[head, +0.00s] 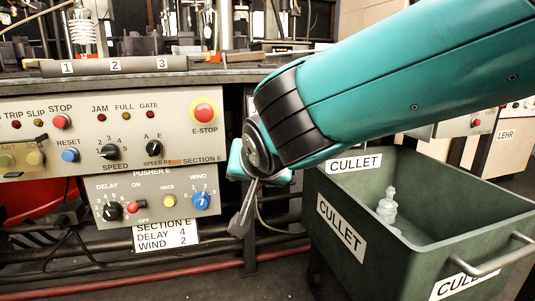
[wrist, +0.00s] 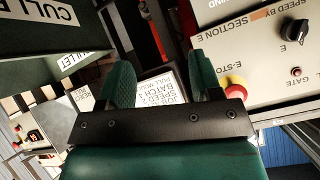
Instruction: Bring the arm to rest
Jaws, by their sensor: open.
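My teal arm reaches in from the upper right of the head view, in front of the control panel and the cullet bin. My gripper (head: 242,212) hangs at its end, pointing down, between the panel and the bin. In the wrist view the two green fingers of my gripper (wrist: 160,78) stand apart with nothing between them. Behind the gap a white card with upside-down print (wrist: 160,95) shows in the distance. The gripper appears clear of the panel and the bin. In the head view, one finger mostly hides the other.
The upper panel (head: 130,105) has a red E-STOP button (head: 203,112). The pusher panel (head: 150,183) below carries a blue WIND knob (head: 201,201); a label reads delay 4, wind 2. The green cullet bin (head: 345,190), with clear glass (head: 388,207) inside, stands close right.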

